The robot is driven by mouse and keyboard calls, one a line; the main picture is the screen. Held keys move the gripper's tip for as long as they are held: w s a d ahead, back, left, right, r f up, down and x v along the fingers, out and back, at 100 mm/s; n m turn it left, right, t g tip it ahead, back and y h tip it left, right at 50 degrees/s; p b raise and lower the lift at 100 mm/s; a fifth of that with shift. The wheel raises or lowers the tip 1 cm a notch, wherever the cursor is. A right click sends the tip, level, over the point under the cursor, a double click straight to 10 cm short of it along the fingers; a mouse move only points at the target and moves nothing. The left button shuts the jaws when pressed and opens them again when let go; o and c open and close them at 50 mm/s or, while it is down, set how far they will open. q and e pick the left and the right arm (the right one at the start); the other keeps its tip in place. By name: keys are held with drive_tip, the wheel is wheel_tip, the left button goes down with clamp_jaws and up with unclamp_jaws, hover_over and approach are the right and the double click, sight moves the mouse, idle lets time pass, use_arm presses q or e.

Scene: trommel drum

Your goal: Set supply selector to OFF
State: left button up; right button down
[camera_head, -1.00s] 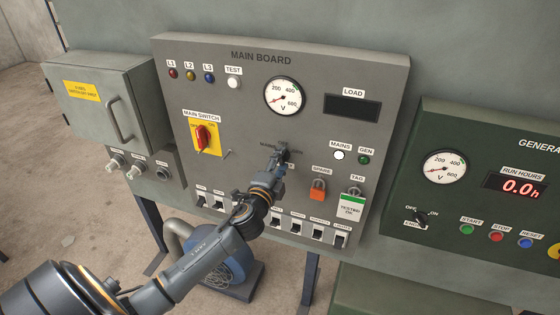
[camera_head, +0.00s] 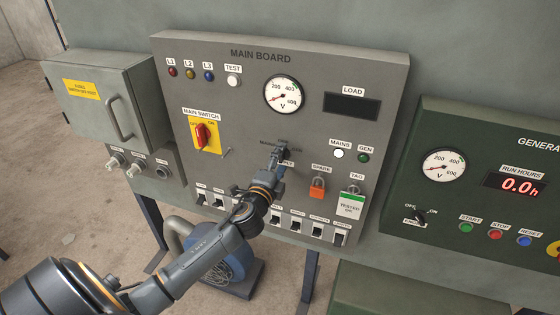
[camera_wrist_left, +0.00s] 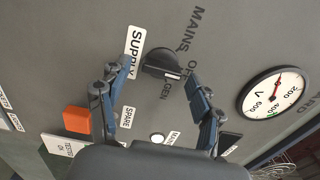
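The supply selector is a black rotary knob (camera_wrist_left: 160,62) on the grey main board (camera_head: 230,95), with MAINS, OFF and GEN lettering beside it and a SUPPLY label (camera_wrist_left: 133,52). A white mark on the knob faces the OFF and GEN side; I cannot tell exactly which position it points at. My left gripper (camera_wrist_left: 161,76) is open, its fingers on either side of the knob in the wrist view; contact is not clear. In the head view my left gripper (camera_head: 280,153) covers most of the selector. My right gripper is not in view.
Below the selector are an orange SPARE padlock (camera_head: 317,188), a TESTED OK tag (camera_head: 351,206) and a row of switches. A red main switch (camera_head: 201,136) is to the left. A green generator panel (camera_head: 470,225) stands to the right.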

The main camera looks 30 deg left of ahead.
use_arm(q)
drive_tip(key=v, duration=1.2)
idle(0.5)
drive_tip(key=s+d+f+n+g+h+b, duration=0.1)
drive_tip(key=s+f+n+g+b, duration=0.25)
drive_tip(key=f, duration=1.65)
drive_tip(key=s+f+n+g+h+b, duration=0.15)
drive_tip(key=s+f+g, duration=0.4)
drive_tip(key=f, duration=1.45)
drive_tip(key=s+d+f+n+g+b, duration=0.1)
drive_tip(key=s+d+f+n+g, duration=0.1)
drive_tip(key=s+f, duration=0.6)
drive_tip(key=s+d+f+n+g+h, duration=0.1)
drive_tip(key=s+d+f+n+g, duration=0.2)
drive_tip(key=s+f, duration=0.5)
drive_tip(key=s+d+f+n+g+b, duration=0.1)
drive_tip(key=s+d+f+n+g, duration=0.1)
drive_tip(key=s+d+f, duration=0.3)
drive_tip(key=s+f+n, duration=0.1)
drive_tip(key=s+f, duration=0.3)
drive_tip(key=s, duration=0.6)
drive_tip(key=shift+s+g+b, duration=0.3)
drive_tip(key=shift+s+b, duration=0.05)
drive_tip(key=shift+s, duration=0.05)
